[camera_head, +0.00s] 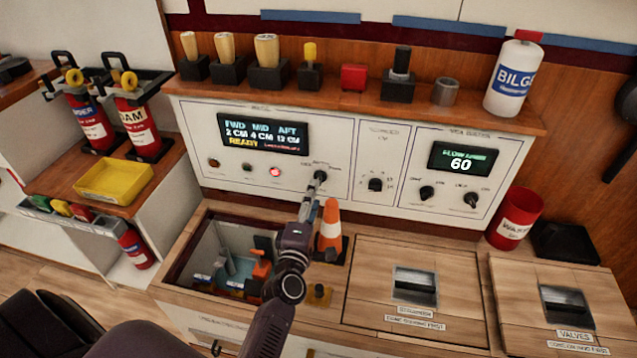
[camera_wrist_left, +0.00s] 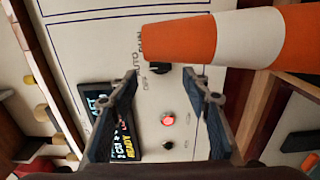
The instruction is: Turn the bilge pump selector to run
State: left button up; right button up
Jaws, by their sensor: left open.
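The bilge selector (camera_head: 320,176) is a small black rotary knob on the white panel, right of the lit red lamp. In the left wrist view the knob (camera_wrist_left: 159,69) has the labels OFF, AUTO and RUN beside it, and an orange-and-white cone partly covers it. I cannot tell where its pointer stands. My left gripper (camera_head: 313,196) is just below and in front of the knob. In the wrist view the left gripper (camera_wrist_left: 163,80) is open, with its fingers apart on either side of the knob; no contact can be made out. My right gripper is not in view.
The orange-and-white cone (camera_head: 330,226) stands close beside my left gripper; it also crosses the top of the wrist view (camera_wrist_left: 215,38). The display (camera_head: 263,134) reads FWD 2 CM, MID 4 CM, AFT 12 CM, READY. The red lamp (camera_head: 275,172) is lit. An open hatch (camera_head: 187,262) lies at lower left.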

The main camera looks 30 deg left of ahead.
aim_at(319, 179)
pick_arm(q)
jog(key=shift+b+x, duration=0.6)
jog(key=shift+x, duration=2.35)
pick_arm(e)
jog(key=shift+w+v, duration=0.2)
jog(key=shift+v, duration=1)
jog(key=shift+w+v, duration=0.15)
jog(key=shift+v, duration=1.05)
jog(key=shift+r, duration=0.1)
pick_arm(q)
jog(key=c, duration=1.2)
